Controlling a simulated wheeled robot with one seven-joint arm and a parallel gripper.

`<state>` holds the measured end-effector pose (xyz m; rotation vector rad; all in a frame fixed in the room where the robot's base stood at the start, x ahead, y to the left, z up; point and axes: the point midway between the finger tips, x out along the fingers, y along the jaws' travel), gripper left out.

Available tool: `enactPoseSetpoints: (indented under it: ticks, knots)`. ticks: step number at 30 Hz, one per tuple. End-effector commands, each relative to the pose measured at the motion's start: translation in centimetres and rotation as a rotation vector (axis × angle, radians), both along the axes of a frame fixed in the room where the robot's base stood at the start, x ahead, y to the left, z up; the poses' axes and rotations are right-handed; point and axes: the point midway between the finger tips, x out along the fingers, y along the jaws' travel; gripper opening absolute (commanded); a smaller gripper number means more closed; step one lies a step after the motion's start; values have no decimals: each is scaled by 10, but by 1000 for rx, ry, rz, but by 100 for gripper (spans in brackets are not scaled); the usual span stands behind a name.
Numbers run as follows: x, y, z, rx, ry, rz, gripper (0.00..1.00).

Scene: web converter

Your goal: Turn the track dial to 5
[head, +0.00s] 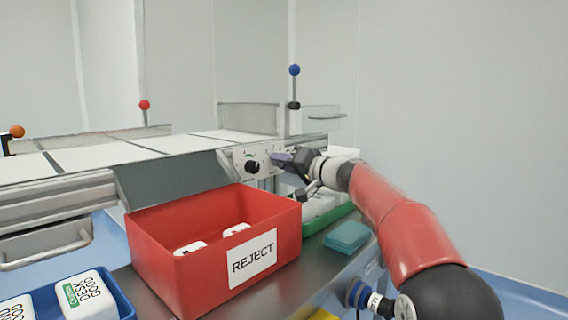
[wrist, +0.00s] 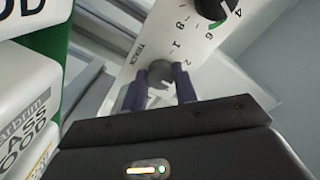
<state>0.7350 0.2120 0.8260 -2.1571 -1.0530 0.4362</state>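The track dial (wrist: 160,72) is a round grey knob below the printed word TRACK on a white panel (wrist: 140,48) in the wrist view. The fingers of my gripper (wrist: 160,85) stand one on each side of this knob, close to its edges. Whether they press on it is not clear. The number that the track dial points to cannot be read. In the head view my gripper (head: 284,157) is at the right part of the panel and hides the track dial.
A black dial (head: 252,167) with a green arc sits beside the track dial; it also shows in the wrist view (wrist: 212,8). A red REJECT bin (head: 185,275) stands below the panel on the left. A green tray (head: 322,219) and a teal block (head: 347,236) lie under my arm.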

Motion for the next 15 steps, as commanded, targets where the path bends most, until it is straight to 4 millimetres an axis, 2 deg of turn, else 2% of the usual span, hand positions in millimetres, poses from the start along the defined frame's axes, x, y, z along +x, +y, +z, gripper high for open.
enactPoseSetpoints:
  ticks: [1, 5, 15]
  knots:
    - [0, 0, 0, 0, 0, 0, 21]
    - [0, 0, 0, 0, 0, 0, 5]
    - [0, -1, 0, 33, 44, -1, 5]
